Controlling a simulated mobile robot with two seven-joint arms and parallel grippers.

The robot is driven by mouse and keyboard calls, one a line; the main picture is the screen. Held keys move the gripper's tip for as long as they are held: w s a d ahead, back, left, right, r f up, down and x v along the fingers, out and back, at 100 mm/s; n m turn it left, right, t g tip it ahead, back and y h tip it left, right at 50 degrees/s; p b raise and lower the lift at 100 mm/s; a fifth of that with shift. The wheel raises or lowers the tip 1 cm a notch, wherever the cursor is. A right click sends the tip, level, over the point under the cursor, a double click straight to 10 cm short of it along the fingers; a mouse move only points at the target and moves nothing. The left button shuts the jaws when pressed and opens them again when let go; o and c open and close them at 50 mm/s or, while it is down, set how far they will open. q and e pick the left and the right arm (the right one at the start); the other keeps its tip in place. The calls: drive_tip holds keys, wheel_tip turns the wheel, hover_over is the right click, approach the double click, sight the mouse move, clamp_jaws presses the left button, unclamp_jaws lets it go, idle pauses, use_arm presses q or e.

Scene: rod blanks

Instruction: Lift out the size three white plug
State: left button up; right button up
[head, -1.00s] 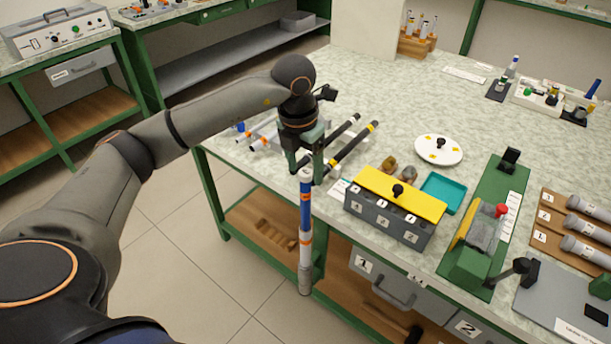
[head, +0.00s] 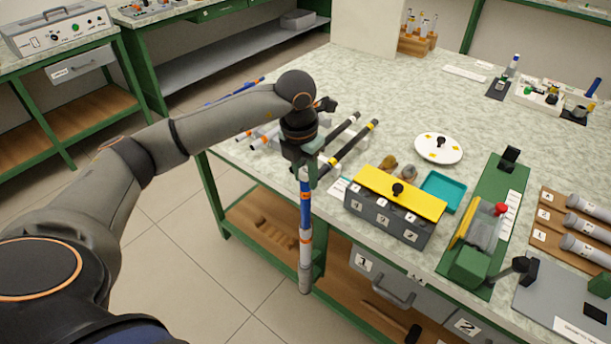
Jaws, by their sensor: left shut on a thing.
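My left gripper (head: 307,176) is shut on an upright rod (head: 306,215) with blue, white and orange bands and a grey lower end. The rod hangs down in front of the bench's left front edge, and its top is hidden by the fingers. A dark numbered block (head: 387,218) with a yellow lid (head: 415,197) and black knob stands on the bench right of the gripper. I cannot make out a size three white plug; the lid hides the block's inside. My right gripper is not in view.
Dark rods (head: 352,147) with yellow bands lie behind the gripper. A teal tray (head: 443,191), a white disc (head: 439,149) and a green fixture (head: 490,225) stand to the right. A blue rod (head: 232,92) shows behind my forearm.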

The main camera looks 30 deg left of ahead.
sight(306, 171)
use_arm(q)
drive_tip(key=shift+c, duration=0.6)
drive_tip(key=shift+r, duration=0.6)
wheel_tip(306, 171, up, 2)
drive_tip(key=shift+s+r+b, duration=0.1)
drive_tip(key=shift+r+b, duration=0.15)
drive_tip(key=shift+b, duration=0.05)
drive_tip(key=s+d+r, duration=0.3)
drive_tip(key=s+r, duration=0.6)
drive_tip(key=s, duration=0.4)
drive_tip(key=shift+s+d+r, duration=0.15)
drive_tip(key=shift+s+d, duration=0.05)
drive_tip(key=shift+d, duration=0.05)
